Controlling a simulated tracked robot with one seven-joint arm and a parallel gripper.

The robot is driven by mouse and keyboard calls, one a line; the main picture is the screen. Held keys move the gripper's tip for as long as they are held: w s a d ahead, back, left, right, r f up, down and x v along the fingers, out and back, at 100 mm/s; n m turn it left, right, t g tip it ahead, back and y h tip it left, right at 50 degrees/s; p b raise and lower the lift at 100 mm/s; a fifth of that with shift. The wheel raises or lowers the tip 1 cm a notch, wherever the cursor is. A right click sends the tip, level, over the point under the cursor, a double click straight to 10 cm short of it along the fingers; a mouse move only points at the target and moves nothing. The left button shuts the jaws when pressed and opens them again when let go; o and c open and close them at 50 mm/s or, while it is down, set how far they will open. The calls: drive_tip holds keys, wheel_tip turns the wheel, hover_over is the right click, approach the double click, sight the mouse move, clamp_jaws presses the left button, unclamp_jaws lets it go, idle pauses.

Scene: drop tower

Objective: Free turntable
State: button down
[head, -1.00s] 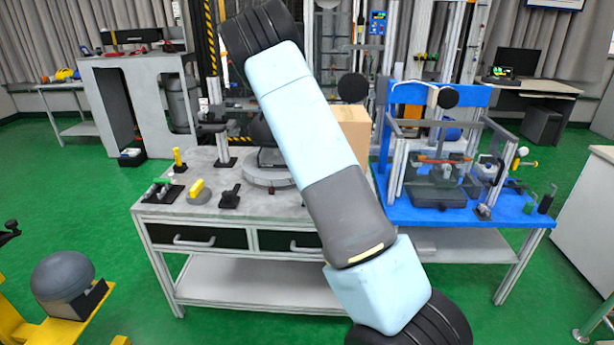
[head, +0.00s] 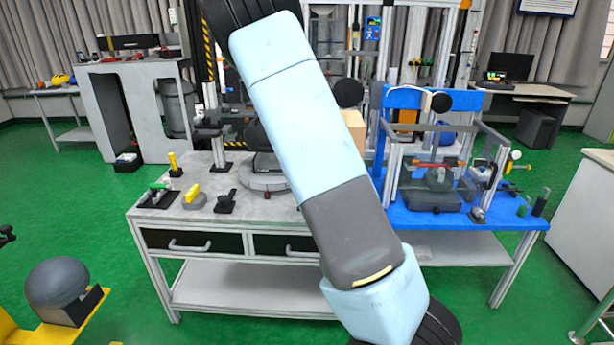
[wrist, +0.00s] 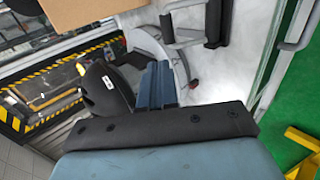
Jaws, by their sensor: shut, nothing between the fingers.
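The turntable (head: 264,181) is a round grey disc on the grey worktable (head: 285,209), left of my arm in the head view. A dark device stands on it, and my arm covers its right side. In the wrist view, my gripper (wrist: 157,82) shows as two blue-grey fingers close together, shut and empty. A black rounded part with a small white label (wrist: 103,88) is just left of the fingers; I cannot tell whether they touch. A curved grey rim, possibly the turntable, lies beyond the fingertips. In the head view my gripper is hidden behind my arm.
A cardboard box (head: 356,131) stands behind my arm; it also shows in the wrist view (wrist: 88,11). A yellow knob (head: 192,192) and small black fixtures stand at the table's left. A blue bench (head: 410,214) with a framed apparatus adjoins on the right.

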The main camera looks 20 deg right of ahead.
drive_tip(key=shift+v, duration=1.8)
drive_tip(key=shift+r, duration=0.1)
drive_tip(key=s+a+r+m+g+y, duration=0.1)
drive_tip(key=s+a+r+m, duration=0.2)
drive_tip(key=s+r, duration=0.4)
drive_tip(key=s+a+r+m+g+y, duration=0.1)
drive_tip(key=s+a+r+m, duration=0.3)
drive_tip(key=s, duration=1.4)
drive_tip(key=s+a+r+m+g+y, duration=0.1)
drive_tip(key=s+a+r+m, duration=0.3)
drive_tip(key=s+r, duration=0.6)
drive_tip(key=shift+s+m+g+y, duration=0.3)
drive_tip(key=shift+s+m+y, duration=0.5)
drive_tip(key=shift+s, duration=0.7)
